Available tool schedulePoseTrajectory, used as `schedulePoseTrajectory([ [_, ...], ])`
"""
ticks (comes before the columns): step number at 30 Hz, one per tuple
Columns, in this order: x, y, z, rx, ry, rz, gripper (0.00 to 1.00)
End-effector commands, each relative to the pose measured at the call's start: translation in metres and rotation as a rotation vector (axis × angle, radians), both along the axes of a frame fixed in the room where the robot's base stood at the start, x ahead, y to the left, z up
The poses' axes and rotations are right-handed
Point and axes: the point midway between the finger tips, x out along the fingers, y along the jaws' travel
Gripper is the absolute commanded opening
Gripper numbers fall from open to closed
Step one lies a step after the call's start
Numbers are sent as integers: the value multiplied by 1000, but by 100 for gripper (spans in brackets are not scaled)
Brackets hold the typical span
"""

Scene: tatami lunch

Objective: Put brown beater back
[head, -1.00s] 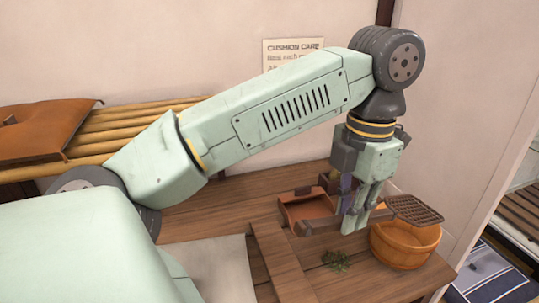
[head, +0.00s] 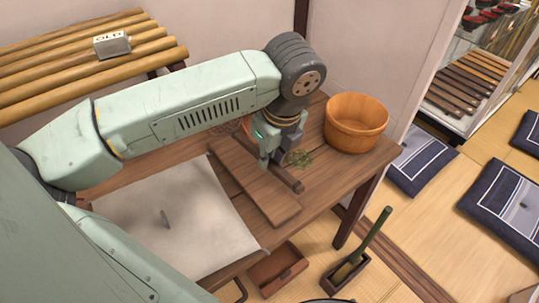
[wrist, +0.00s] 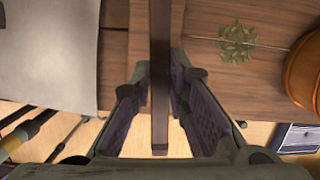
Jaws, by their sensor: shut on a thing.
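My gripper (head: 275,162) is above the wooden table, shut on a dark brown bar, seemingly the beater's handle (head: 290,180). In the wrist view the handle (wrist: 160,60) runs from the top edge down between both fingers, and its square end shows near the bottom. The beater's head is outside the wrist view. In the head view my arm hides much of the area behind the gripper, and I cannot clearly make out the head.
A wooden tub (head: 356,122) and a green sprig (head: 300,158) are on the table (head: 330,180), right of my gripper. A raised board (head: 245,185) and a pale sheet (head: 180,215) lie left. Below are a brown tray (head: 278,268) and a holder with a green-handled tool (head: 365,245).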

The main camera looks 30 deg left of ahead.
Motion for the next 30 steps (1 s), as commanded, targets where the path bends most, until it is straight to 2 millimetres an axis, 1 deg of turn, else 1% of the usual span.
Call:
schedulePoseTrajectory([
  [7,0,0,-8,4,-1,28,0],
  [11,0,0,-16,3,-1,28,0],
  [20,0,-1,-45,3,1,25,0],
  [21,0,0,-51,6,-1,26,0],
  [30,0,0,-71,5,-1,27,0],
])
